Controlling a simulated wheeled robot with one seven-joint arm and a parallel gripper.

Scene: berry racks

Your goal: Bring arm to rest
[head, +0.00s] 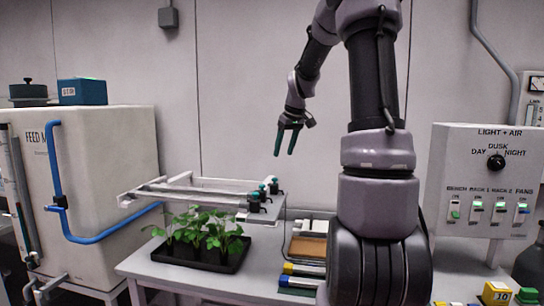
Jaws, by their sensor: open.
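My gripper (289,140) hangs in the air near the upper middle of the head view, left of my arm's thick upright links. Its two dark green fingers point down and are apart, with nothing between them. It is above and to the right of the white rack frame (190,190), clear of it. My arm rises from the lower right, bends at the top of the picture and comes down to the gripper.
Green plants in a black tray (180,260) sit on the white bench (146,270) under the rack frame. A tank (100,150) with blue pipes stands at left. A light-and-air control panel (480,175) stands at right. Small coloured boxes (497,293) sit at the lower right.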

